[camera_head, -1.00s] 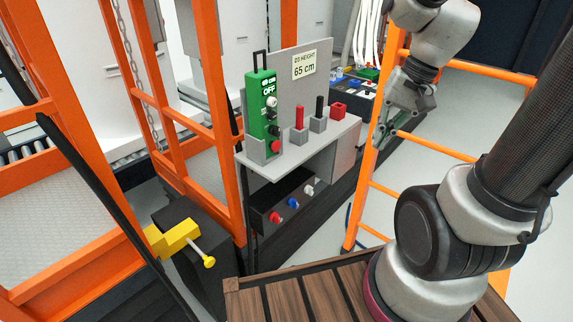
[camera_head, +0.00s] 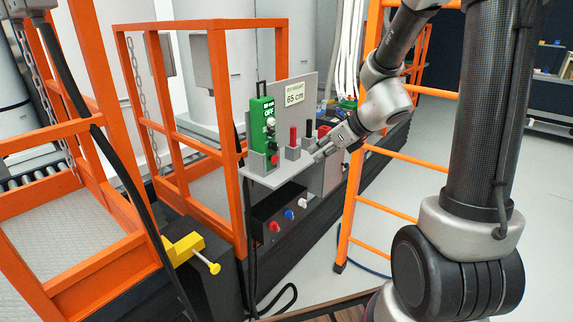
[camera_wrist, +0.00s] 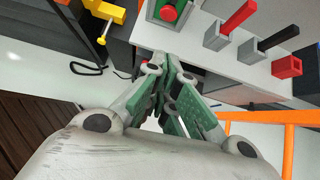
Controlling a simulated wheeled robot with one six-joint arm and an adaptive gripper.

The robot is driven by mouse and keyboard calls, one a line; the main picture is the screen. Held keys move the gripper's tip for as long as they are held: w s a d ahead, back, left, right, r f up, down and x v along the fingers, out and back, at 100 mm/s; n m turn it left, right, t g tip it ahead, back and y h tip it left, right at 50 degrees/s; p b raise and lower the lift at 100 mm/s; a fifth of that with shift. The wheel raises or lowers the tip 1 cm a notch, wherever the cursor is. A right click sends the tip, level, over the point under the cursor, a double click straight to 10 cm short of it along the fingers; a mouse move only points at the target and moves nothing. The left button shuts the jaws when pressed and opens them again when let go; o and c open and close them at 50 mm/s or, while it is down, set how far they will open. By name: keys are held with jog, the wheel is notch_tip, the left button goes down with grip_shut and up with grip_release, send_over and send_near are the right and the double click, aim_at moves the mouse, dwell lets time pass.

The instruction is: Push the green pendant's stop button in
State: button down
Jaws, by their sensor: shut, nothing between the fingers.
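The green pendant (camera_head: 257,117) stands upright in a grey holder on a grey shelf (camera_head: 282,178), its display reading OFF. Its red stop button (camera_head: 274,159) is the lowest of its buttons. In the wrist view the pendant's lower end (camera_wrist: 184,20) is at the top edge, with the round red stop button (camera_wrist: 169,13) facing the camera. My gripper (camera_head: 318,154) is at the shelf's right front, right of the pendant. In the wrist view my gripper (camera_wrist: 166,62) is shut and empty, its fingertips below the stop button in the picture and apart from it.
A red lever (camera_head: 293,136) and a black lever (camera_head: 309,129) stand in grey blocks right of the pendant, near my gripper. A dark box below carries red, blue and white knobs (camera_head: 288,214). Orange rails (camera_head: 238,130) stand left of the shelf, orange ladder rungs (camera_head: 391,208) right.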

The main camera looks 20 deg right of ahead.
send_over(286, 178)
jog(key=shift+f, duration=3.55)
